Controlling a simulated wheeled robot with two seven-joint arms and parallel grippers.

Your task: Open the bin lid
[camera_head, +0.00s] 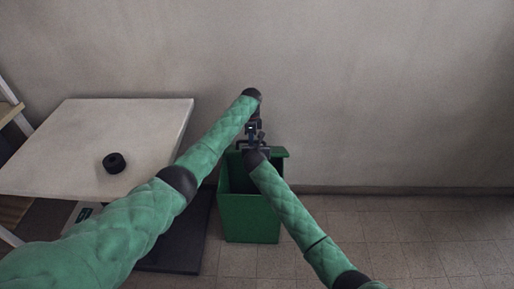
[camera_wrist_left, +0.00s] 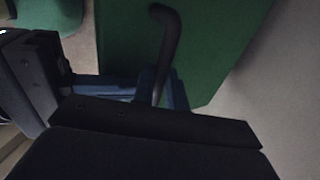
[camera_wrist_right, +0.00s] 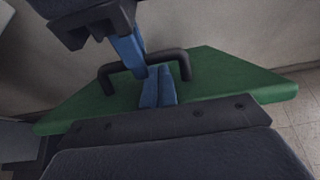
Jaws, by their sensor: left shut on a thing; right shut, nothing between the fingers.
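The green bin (camera_head: 250,220) stands on the floor by the wall, its dark inside partly visible. Its green lid (camera_head: 281,153) is raised at the back; the arms hide most of it in the head view. The lid also shows in the right wrist view (camera_wrist_right: 225,78). A black bar handle (camera_wrist_right: 184,64) is on the lid. My left gripper (camera_head: 252,130) is shut on this handle, which also shows between its blue fingers in the left wrist view (camera_wrist_left: 166,35). My right gripper (camera_wrist_right: 158,87) is shut and empty, close to the handle and in front of the lid.
A pale table (camera_head: 70,150) stands left of the bin with a black round object (camera_head: 114,162) on it. A dark flat panel (camera_head: 185,240) lies low between table and bin. The wall is close behind the bin. The tiled floor (camera_head: 420,235) at right is clear.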

